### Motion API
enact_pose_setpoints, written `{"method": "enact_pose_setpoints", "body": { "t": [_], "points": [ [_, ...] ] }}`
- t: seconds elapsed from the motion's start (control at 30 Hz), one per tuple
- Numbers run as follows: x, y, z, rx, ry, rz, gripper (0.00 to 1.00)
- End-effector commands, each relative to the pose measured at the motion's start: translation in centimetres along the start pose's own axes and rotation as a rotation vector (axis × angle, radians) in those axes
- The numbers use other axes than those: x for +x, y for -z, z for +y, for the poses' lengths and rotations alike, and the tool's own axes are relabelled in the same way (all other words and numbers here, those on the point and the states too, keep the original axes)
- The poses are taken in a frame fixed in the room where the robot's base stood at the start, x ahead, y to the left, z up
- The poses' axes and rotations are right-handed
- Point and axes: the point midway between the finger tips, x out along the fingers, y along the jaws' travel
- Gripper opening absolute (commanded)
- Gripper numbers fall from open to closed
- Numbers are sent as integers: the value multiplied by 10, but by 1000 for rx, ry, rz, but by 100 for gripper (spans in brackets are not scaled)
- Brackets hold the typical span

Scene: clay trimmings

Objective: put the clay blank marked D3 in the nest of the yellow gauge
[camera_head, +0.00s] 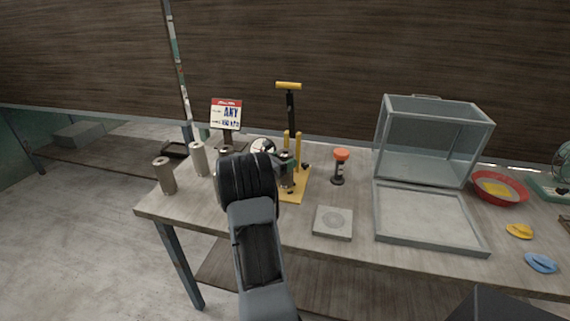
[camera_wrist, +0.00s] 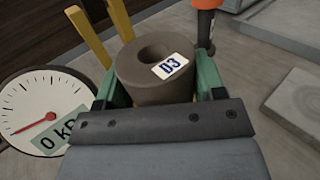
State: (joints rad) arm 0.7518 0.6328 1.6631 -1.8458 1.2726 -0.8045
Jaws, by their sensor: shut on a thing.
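The clay blank marked D3 (camera_wrist: 150,85) is a brown-grey cylinder with a hole in its top and a white D3 label. My gripper (camera_wrist: 160,75) is shut on it, a green finger on each side. In the head view my gripper (camera_head: 286,158) and the blank (camera_head: 287,180) are at the yellow gauge, partly behind my arm. The yellow gauge (camera_head: 294,193) has a yellow base, yellow posts, a black column and a yellow handle. A white dial (camera_wrist: 38,92) reading about 0 is beside the blank. The nest is hidden, so I cannot tell whether the blank touches it.
Other clay cylinders (camera_head: 165,177) stand at the table's left, near a sign (camera_head: 227,114). An orange-capped tool (camera_head: 340,168) stands right of the gauge. A grey square slab (camera_head: 333,223), a shallow tray (camera_head: 480,242), a clear box (camera_head: 430,145) and a red bowl (camera_head: 514,195) lie further right.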

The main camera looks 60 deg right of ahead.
Motion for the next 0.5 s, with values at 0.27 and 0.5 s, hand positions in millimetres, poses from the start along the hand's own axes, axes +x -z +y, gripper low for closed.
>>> {"method": "enact_pose_setpoints", "body": {
  "t": [0.27,0.5],
  "points": [
    [0,11,0,3,-1,-4,20],
    [0,15,0,2,-1,-3,20]
  ]
}}
